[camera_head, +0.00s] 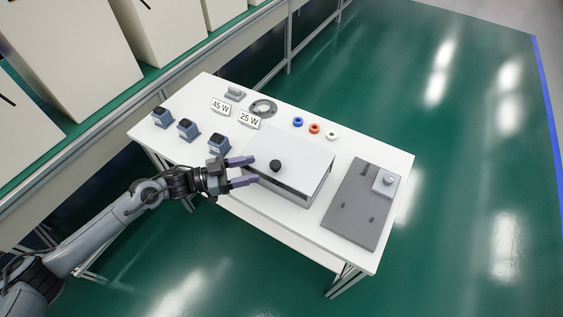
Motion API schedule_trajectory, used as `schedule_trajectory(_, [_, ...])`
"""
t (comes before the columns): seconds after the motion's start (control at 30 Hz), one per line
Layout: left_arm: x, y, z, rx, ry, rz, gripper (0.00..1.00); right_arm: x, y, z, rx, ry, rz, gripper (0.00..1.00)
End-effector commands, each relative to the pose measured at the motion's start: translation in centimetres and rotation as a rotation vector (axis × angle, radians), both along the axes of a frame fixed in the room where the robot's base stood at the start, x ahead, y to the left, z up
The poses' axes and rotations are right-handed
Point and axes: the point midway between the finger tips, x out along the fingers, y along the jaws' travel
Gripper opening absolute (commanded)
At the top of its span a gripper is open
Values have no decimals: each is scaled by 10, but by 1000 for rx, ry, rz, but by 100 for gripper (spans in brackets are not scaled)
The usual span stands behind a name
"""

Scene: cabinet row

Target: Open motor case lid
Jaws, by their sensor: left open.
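The motor case (317,188) is a grey-white box in the middle of the white table. Its flat lid (302,150) lies on top and looks closed. A black round knob (275,166) stands on the lid near its front left edge. My left gripper (254,171) has purple fingers, spread apart and empty. It comes in from the left, with the fingertips just left of the knob and pointing toward it. I cannot tell whether the fingers touch the lid. My right gripper is not in view.
Several blue-grey motors (187,129) stand on the table's left part. Behind them are "45 W" (221,107) and "25 W" (249,120) signs and a metal ring (263,108). Small coloured rings (314,128) lie behind the case. A dark grey plate (352,211) lies to its right.

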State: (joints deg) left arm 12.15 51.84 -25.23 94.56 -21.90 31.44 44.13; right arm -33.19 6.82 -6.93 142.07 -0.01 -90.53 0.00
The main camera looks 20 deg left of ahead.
Motion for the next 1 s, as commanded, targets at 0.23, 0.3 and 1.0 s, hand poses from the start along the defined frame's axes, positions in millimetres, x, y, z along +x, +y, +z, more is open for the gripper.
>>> schedule_trajectory(0.23, [24, -35, 0, -4, -4, 0, 56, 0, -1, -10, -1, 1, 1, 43])
schedule_trajectory(0.3, [29, -44, 0, -1, -3, 0, 56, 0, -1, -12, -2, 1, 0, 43])
schedule_trajectory(1.0, [45, -67, 0, 1, -2, 1, 48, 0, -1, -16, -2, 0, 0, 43])
